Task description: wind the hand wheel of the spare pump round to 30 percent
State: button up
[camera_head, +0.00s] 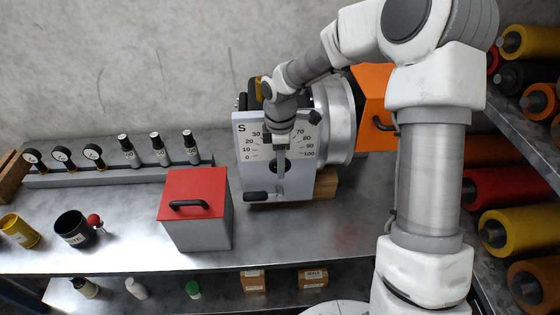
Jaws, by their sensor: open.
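The spare pump's pale front plate (242,177), marked S, stands on the bench at the middle. Its scale shows 0 to 30 on the left and 70 to 100 on the right; my arm hides the middle numbers. A black handle (257,196) sticks out at the plate's lower left, and another black knob (314,117) shows at its upper right. The hand wheel and pointer cannot be made out clearly behind my arm. My gripper (280,152) is in front of the plate, open, pointing down. I cannot tell whether it touches anything.
A red-lidded grey box (195,232) stands close at the left. Gauges (62,154) and small bottles (160,150) line the back left. A dark cup (72,229) and a yellow cup (18,230) stand at far left. Shelved rollers (505,230) crowd the right.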

grip_shut()
dwell(0.4)
jog(key=h+b, duration=0.2)
jog(key=h, duration=0.1)
jog(key=shift+a+f+h, duration=0.1)
jog(key=shift+a+h, duration=0.2)
jog(key=shift+a, duration=0.05)
jog(key=shift+a+h+b, duration=0.15)
jog(key=shift+h+b, duration=0.4)
jog(key=shift+h, duration=1.55)
grip_release()
